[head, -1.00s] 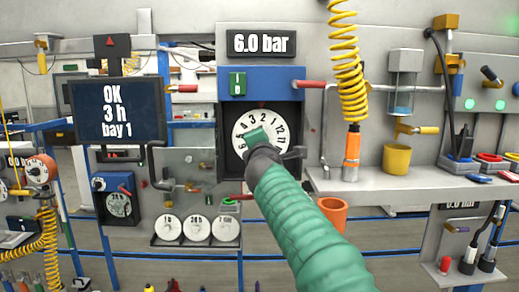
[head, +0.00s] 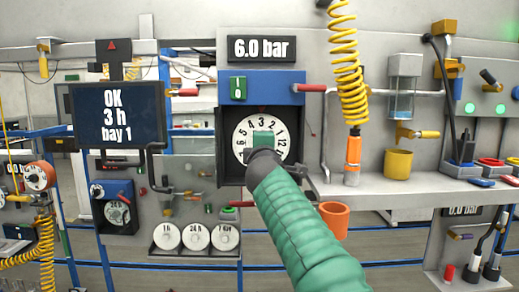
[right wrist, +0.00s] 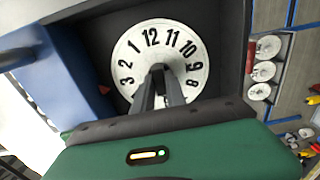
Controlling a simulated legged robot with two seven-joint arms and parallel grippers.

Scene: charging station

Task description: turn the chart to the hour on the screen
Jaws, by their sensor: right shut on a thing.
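The chart (head: 240,150) is a white round dial with black hour numbers, set in a dark recessed case below a blue panel. A small red pointer (head: 262,109) sits above it, and the 3 stands at the top, about under the pointer. The screen (head: 117,113) at the left reads OK, 3 h, bay 1. My right gripper (head: 263,150) is at the chart's middle and covers its lower numbers. In the right wrist view the chart (right wrist: 129,47) is close ahead, with the gripper's fingers (right wrist: 158,80) shut on its central hub. My left gripper is not in view.
A red-handled lever (head: 308,88) juts from the right of the blue panel. A yellow coiled hose (head: 346,60) hangs further right above a shelf (head: 400,186) with a yellow cup (head: 397,163). Several spare charts (head: 196,237) sit on a rack below.

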